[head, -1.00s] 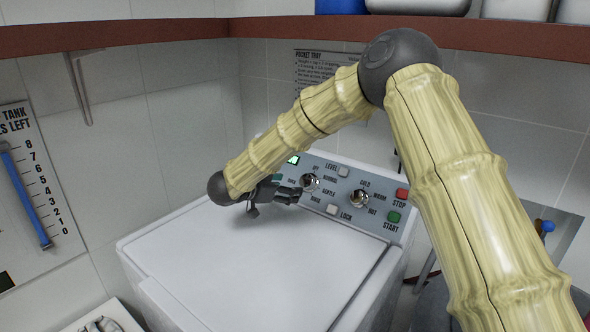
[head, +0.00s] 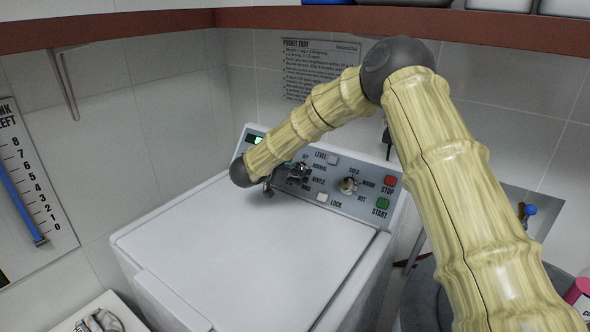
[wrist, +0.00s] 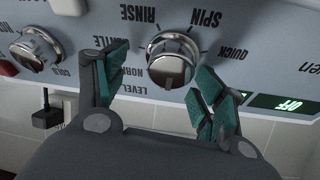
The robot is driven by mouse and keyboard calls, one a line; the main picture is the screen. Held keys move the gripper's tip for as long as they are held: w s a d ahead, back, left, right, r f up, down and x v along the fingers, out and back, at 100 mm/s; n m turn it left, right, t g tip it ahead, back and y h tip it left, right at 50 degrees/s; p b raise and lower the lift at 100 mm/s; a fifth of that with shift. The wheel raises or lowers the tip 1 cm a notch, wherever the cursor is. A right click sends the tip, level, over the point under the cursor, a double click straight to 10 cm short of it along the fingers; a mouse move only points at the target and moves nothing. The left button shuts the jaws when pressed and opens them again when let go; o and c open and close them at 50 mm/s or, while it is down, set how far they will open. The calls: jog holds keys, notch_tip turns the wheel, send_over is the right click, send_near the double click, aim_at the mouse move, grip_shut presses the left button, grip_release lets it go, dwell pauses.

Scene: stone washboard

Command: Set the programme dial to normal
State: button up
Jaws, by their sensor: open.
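The programme dial (wrist: 172,62) is a round silver knob on the washer's grey panel, ringed by words including RINSE, SPIN and QUICK. The wrist view shows these upside down. In the head view the dial (head: 302,168) is partly hidden by my gripper. My gripper (wrist: 160,68) is open, with one dark finger with a green pad on each side of the dial. I cannot tell whether either pad touches it. The normal label (head: 320,167) is right of the dial in the head view; a finger partly covers it in the wrist view. I cannot read the dial's pointer surely.
A second knob (head: 348,186) for temperature sits to the right. The red stop (head: 390,181) and green start (head: 382,203) buttons are beyond it. White level (head: 332,159) and lock (head: 322,197) buttons are close to the dial. The washer's white lid (head: 235,250) is clear.

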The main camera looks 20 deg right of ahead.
jog(key=w+f, duration=0.2)
jog(key=w, duration=0.1)
jog(key=shift+f, duration=0.2)
jog(key=shift+s+r, duration=0.3)
jog(key=shift+s, duration=0.05)
jog(key=shift+s+d+r, duration=0.2)
jog(key=shift+s+r, duration=0.45)
jog(key=shift+s, duration=0.15)
jog(key=c, duration=0.4)
jog(key=shift+f, duration=0.1)
jog(key=c, duration=0.3)
jog(key=shift+w+f, duration=0.35)
jog(key=shift+w, duration=0.05)
jog(key=c, duration=0.3)
jog(key=shift+a, duration=0.1)
